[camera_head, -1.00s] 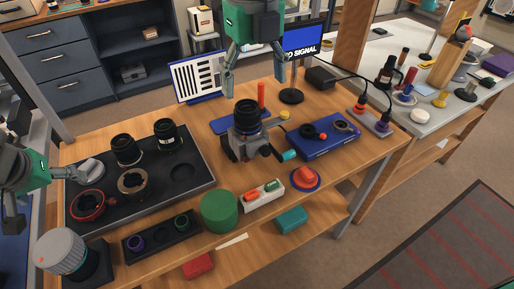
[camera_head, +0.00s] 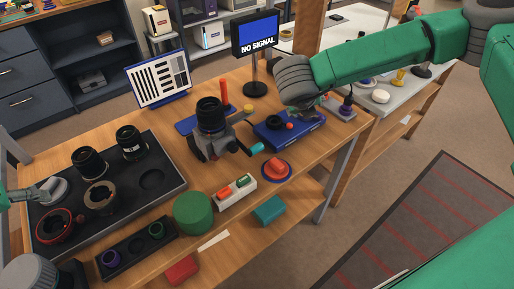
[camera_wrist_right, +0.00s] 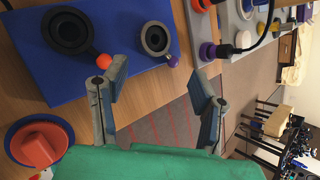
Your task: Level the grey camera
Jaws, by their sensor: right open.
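The grey camera (camera_head: 205,145) stands on the wooden table in the head view, its black lens (camera_head: 210,114) pointing up. A teal-tipped knob (camera_head: 256,147) sticks out on its right. I cannot tell whether its body is level. My right arm reaches over the blue box (camera_head: 290,131), right of the camera; its fingers are mostly hidden there. In the right wrist view my right gripper (camera_wrist_right: 160,80) is open and empty, beside the blue box (camera_wrist_right: 110,65). My left gripper (camera_head: 22,194) is partly cut off at the left edge, by a grey round piece (camera_head: 53,188) over the black tray.
The black tray (camera_head: 160,205) holds several lens parts. A test chart (camera_head: 160,80) and a "NO SIGNAL" monitor (camera_head: 256,40) stand behind the camera.

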